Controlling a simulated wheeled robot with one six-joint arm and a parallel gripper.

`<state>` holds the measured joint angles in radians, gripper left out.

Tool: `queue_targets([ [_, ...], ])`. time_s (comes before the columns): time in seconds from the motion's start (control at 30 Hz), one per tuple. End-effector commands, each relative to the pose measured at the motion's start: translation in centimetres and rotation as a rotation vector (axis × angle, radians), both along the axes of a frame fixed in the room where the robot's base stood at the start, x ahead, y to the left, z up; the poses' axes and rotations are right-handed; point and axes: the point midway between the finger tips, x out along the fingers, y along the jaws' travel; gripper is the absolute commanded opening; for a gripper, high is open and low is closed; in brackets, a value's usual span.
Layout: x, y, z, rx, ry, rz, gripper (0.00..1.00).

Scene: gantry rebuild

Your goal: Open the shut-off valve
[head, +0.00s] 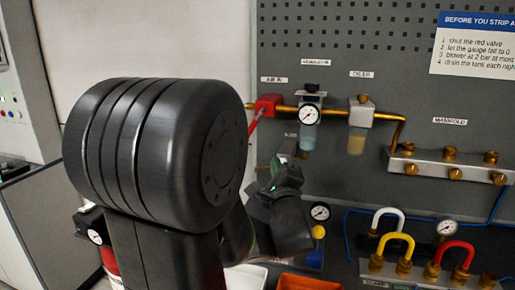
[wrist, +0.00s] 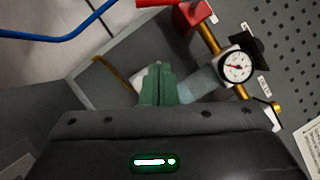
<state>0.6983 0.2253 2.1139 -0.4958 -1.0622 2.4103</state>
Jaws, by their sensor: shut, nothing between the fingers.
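The shut-off valve is a red block (head: 268,104) on the brass pipe under the AIR IN label. Its red lever (head: 254,126) slants down and left, crosswise to the pipe; its lower end is partly hidden behind my arm. In the wrist view the red valve body (wrist: 194,14) is at the top, and its lever (wrist: 152,2) is cut off by the top edge. My gripper (head: 288,174) is below and a little right of the valve, apart from it. In the wrist view its green fingers (wrist: 157,84) are together and empty.
A regulator with a gauge (head: 309,115) is right of the valve, then an oiler (head: 360,112) and a brass-fitted manifold (head: 450,166). Hose couplings (head: 397,247) stand below right. A blue hose (wrist: 60,37) crosses the wrist view's upper left. A notice (head: 480,45) hangs at upper right.

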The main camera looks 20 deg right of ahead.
Motion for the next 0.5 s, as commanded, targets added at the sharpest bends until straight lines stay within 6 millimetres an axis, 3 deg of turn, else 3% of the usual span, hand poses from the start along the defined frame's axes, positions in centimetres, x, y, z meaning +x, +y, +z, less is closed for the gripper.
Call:
queue_targets([
  [0.17, 2.1, -0.4, 0.7, 0.002, -0.003, 0.005, 0.0],
  [0.5, 9.0, -2.3, 2.3, 0.002, -0.001, 0.004, 0.0],
])
